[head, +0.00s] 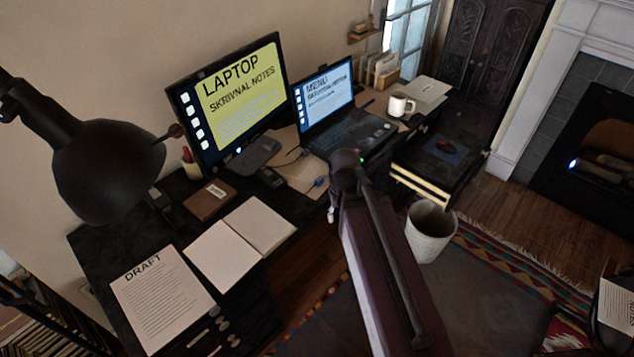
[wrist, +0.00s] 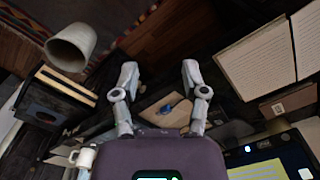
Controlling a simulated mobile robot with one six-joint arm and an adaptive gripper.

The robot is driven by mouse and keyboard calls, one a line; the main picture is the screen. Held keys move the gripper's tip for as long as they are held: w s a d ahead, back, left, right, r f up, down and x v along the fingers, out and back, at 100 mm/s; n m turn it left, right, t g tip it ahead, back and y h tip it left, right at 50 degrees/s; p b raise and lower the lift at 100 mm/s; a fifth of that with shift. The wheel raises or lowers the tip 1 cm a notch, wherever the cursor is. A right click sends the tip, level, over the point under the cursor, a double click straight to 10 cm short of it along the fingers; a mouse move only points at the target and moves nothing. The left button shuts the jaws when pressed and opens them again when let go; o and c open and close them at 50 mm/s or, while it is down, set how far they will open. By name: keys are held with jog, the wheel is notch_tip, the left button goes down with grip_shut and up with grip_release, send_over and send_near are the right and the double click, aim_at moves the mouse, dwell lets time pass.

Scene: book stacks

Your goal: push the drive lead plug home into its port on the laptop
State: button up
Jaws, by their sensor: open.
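The laptop (head: 345,138) stands open on the desk with a lit blue screen. A small blue piece, which looks like the drive lead plug (head: 319,182), lies on a tan mat at the desk's front edge, apart from the laptop. The blue plug (wrist: 166,110) also shows in the wrist view, beyond and between my fingers. My gripper (wrist: 160,68) is open with nothing between its fingertips. In the head view my arm hides most of it. The laptop's port cannot be made out.
A monitor (head: 235,100) stands left of the laptop, a white mug (head: 401,105) right of it. An open drawer (head: 440,165) juts out at the right above a waste bin (head: 431,230). An open notebook (head: 240,243) and a draft sheet (head: 162,298) lie at the left. A lamp (head: 105,170) overhangs the desk.

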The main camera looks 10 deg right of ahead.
jog(key=shift+o, duration=1)
jog(key=shift+a, duration=0.1)
jog(key=w+m, duration=1)
jog(key=w, duration=1.9)
jog(key=shift+w+a+f+b, duration=0.15)
jog(key=shift+a+f+b, duration=0.15)
jog(key=shift+f+b, duration=0.15)
jog(key=shift+f, duration=0.1)
jog(key=b, duration=0.9)
send_over(318, 179)
notch_tip(318, 179, down, 8)
jog(key=shift+f, duration=0.25)
jog(key=shift+f, duration=0.15)
